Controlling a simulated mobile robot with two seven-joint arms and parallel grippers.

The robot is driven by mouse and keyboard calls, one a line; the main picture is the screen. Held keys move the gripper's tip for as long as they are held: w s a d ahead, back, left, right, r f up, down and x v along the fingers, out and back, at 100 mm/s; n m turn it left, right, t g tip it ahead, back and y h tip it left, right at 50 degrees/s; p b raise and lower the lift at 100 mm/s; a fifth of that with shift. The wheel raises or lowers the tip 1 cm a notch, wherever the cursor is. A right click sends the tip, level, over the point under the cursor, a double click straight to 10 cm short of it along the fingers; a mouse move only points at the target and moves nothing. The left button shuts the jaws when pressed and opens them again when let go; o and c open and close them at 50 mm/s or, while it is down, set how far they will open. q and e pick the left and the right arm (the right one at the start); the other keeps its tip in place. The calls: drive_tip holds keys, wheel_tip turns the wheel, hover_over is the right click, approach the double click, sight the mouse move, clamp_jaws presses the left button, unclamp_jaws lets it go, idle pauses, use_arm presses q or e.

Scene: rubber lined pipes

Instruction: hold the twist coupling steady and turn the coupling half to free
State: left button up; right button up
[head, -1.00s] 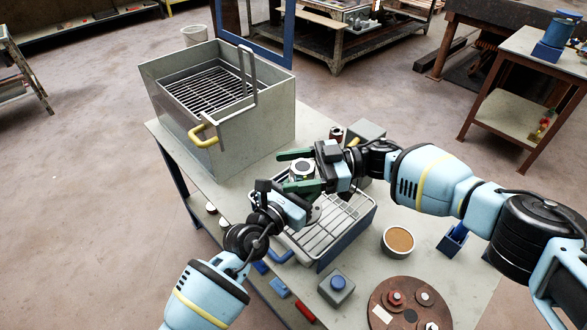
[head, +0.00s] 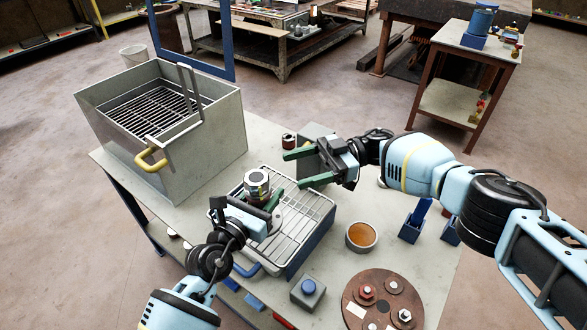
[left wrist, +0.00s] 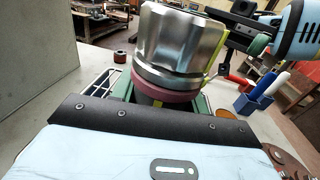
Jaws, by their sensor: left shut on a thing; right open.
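The twist coupling (head: 257,181) stands upright at the rack, a silver metal piece with flats. In the left wrist view its silver upper half (left wrist: 178,45) sits above a dark red ring (left wrist: 165,86). My left gripper (head: 264,202) is shut on the coupling low down, below the silver half; its green fingers partly hide the lower body. My right gripper (head: 306,168) is open and empty, to the right of the coupling and apart from it, its green fingers pointing left towards it.
A wire rack tray (head: 312,203) lies under the left gripper. A large metal tank (head: 205,135) stands at the back left. A cup (head: 361,236), blue holder (head: 411,230), blue-button box (head: 308,291) and round brown plate (head: 375,285) are on the right and front.

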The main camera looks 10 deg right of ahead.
use_arm(q)
drive_tip(key=o, duration=1.5)
drive_tip(key=shift+s, duration=0.1)
drive_tip(key=v, duration=1.2)
